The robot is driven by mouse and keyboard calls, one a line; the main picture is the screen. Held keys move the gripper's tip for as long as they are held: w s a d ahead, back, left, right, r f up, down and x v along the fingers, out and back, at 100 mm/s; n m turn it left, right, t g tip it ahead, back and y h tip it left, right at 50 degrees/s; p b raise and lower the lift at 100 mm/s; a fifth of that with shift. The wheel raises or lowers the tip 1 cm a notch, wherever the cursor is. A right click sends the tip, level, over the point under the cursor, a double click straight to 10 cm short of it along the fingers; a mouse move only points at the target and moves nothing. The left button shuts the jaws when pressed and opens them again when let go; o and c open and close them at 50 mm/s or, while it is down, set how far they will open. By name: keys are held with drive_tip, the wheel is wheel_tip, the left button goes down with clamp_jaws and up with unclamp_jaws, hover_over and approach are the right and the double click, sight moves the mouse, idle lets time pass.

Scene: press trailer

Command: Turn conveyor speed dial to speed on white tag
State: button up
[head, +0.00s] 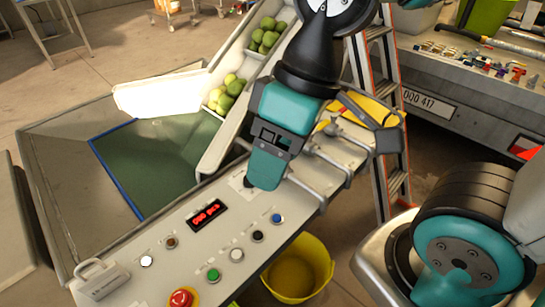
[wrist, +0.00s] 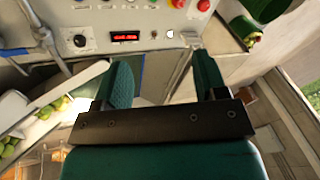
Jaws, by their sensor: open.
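The control panel (head: 215,235) slopes across the head view. A black dial (wrist: 80,41) on a white plate sits left of the red display in the wrist view. In the head view my gripper covers most of that dial.
A red display (head: 207,215), several push buttons and a red emergency stop (head: 182,298) are on the panel. Bent metal rails (head: 325,165) stand right of my gripper. A yellow bucket (head: 298,275) is below; a ladder (head: 385,60) stands behind.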

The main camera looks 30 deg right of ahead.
drive_tip(key=w+d+f+n+h+b, duration=0.25)
drive_tip(key=w+f+n+b, duration=0.35)
drive_tip(key=w, duration=0.6)
drive_tip(key=w+d+f+n+h+b, duration=0.2)
drive_tip(key=w+d+f+n+b, duration=0.15)
drive_tip(key=w+f, duration=0.7)
drive_tip(key=shift+y, duration=0.25)
drive_tip(key=f, duration=0.4)
drive_tip(key=w+f, duration=0.1)
drive_tip(key=f, duration=0.4)
drive_tip(key=w+f+b, duration=0.1)
drive_tip(key=f, duration=0.4)
drive_tip(key=shift+a+f, duration=0.15)
drive_tip(key=c, duration=0.9)
